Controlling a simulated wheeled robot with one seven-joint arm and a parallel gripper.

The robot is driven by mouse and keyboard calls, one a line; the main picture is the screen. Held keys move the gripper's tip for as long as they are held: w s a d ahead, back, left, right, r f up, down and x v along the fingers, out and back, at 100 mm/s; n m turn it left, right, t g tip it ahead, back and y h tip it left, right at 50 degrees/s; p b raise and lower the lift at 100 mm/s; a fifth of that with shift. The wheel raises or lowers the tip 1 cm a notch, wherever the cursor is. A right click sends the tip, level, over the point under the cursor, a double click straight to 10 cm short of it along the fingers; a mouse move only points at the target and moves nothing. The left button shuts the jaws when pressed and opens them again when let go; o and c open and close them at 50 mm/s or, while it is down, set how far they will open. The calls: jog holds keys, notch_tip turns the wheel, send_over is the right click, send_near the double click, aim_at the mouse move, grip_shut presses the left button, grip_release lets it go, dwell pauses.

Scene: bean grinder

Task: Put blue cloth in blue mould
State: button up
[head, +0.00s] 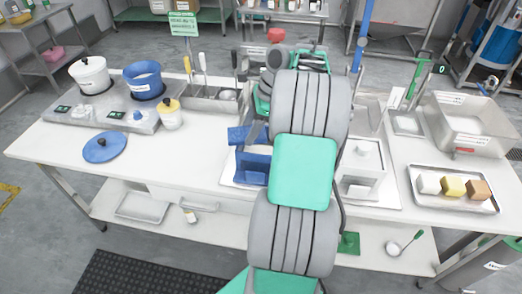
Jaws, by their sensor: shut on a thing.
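The blue mould (253,168) stands on a white board in the middle of the table, just left of my arm. The blue cloth (238,135) shows at the mould's upper left, above its back edge. My gripper (254,133) is mostly hidden behind my own grey and green arm. Only a grey part of it shows, at the cloth's right end, and it is shut on the cloth. Part of the mould's right side is hidden by my arm. I cannot tell whether the cloth touches the mould.
A white mould (362,180) stands right of my arm. A tray (425,198) holds white, yellow and brown blocks, with a steel basin (470,125) behind. White and blue pots (145,85) stand on the left, near a blue lid (104,147). The table's front left is clear.

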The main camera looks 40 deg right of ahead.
aim_at(264, 128)
jog(key=d+m, duration=0.1)
jog(key=s+d+m, duration=0.1)
jog(key=d, duration=0.1)
jog(key=d+m+t+h, duration=0.1)
jog(key=shift+s+d+f+m, duration=0.25)
jog(key=shift+d+m, duration=0.05)
notch_tip(264, 128, down, 9)
jog(key=shift+r+b, duration=0.1)
jog(key=shift+b, duration=0.7)
jog(key=o, duration=1)
jog(key=shift+f, duration=0.2)
jog(key=shift+o, duration=0.2)
jog(key=shift+r, duration=0.1)
